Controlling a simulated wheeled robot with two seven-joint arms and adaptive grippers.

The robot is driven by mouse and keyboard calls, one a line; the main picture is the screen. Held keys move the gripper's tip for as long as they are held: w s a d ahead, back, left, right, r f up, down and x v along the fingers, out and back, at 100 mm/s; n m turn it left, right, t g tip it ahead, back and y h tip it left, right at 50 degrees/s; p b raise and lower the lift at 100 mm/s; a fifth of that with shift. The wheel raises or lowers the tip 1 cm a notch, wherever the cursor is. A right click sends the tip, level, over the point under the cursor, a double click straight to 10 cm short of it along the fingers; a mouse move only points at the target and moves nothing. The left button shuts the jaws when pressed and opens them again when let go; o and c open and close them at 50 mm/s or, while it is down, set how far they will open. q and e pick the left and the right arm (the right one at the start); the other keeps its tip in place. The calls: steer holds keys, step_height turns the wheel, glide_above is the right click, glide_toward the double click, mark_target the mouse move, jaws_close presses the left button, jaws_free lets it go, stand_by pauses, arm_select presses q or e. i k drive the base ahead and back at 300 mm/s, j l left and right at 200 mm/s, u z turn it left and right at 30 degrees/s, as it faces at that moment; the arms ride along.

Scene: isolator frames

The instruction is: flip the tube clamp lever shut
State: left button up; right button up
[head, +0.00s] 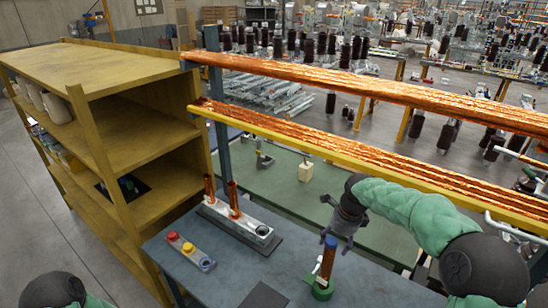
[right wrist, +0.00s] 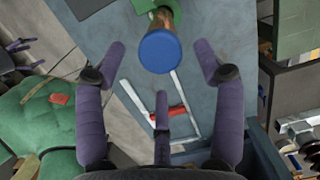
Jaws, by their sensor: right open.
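An upright copper-coloured tube (head: 327,264) with a blue cap (head: 331,242) stands in a green clamp base (head: 322,288) on the blue-grey table. The clamp's lever cannot be made out clearly. My right gripper (head: 338,232) is open and empty, just above the blue cap. In the right wrist view its spread fingers (right wrist: 160,66) lie around the blue cap (right wrist: 159,51), apart from it. There the green base (right wrist: 146,6) is partly cut off at the top edge. My left gripper is out of view.
A white frame with a red piece (right wrist: 170,113) shows below the cap. A white block with copper tubes (head: 236,222) and a box with red and yellow buttons (head: 188,248) stand left on the table (head: 225,277). A yellow shelf (head: 150,140) stands further left; copper-coloured bars (head: 370,90) cross behind.

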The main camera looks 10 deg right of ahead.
mark_target(309, 279)
steer(key=k, duration=1)
